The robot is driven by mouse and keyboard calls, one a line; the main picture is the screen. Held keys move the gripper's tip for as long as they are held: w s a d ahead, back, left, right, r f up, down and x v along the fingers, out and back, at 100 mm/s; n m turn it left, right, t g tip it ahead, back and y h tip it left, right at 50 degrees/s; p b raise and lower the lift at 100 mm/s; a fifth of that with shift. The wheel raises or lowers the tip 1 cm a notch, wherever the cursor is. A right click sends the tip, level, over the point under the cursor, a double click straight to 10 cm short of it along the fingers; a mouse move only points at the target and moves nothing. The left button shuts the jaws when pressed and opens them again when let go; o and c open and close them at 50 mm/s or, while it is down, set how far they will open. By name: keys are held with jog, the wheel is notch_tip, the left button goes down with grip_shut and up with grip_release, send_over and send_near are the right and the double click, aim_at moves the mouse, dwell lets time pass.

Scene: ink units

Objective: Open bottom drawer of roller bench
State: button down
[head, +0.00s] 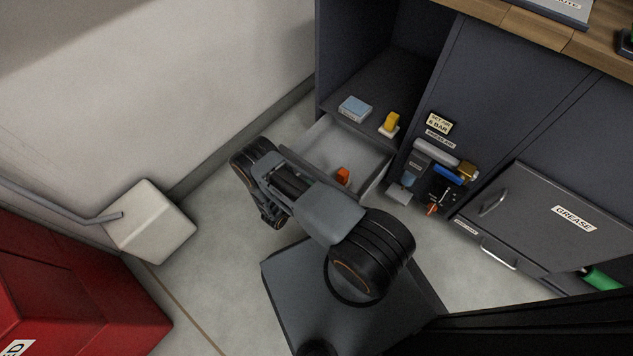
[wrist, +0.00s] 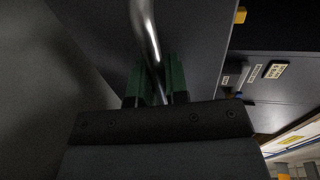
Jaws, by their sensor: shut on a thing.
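The bottom drawer (head: 322,133) at the left end of the dark roller bench (head: 350,40) stands pulled out, its pale inside showing from above. An orange item (head: 343,175) lies in it, partly behind my arm. In the wrist view, my gripper (wrist: 155,90) is shut on the shiny metal bar handle (wrist: 147,35), one green-padded finger on each side. The dark panel behind the handle (wrist: 100,35) fills the upper middle of that view.
An open bay above the drawer holds a blue box (head: 355,108) and a yellow item (head: 390,122). An air unit (head: 440,170) sticks out to the right, near a GREASE door (head: 540,215). A pale block (head: 150,222) and red cabinet (head: 70,290) stand left.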

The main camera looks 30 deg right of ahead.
jog(key=shift+s+a, duration=0.25)
jog(key=shift+a, duration=0.3)
jog(key=c, duration=1.1)
grip_release()
jog(key=shift+c, duration=0.2)
jog(key=p+v, duration=0.2)
jog(key=v, duration=1.1)
jog(key=shift+a+p, duration=0.35)
jog(key=shift+s, duration=0.15)
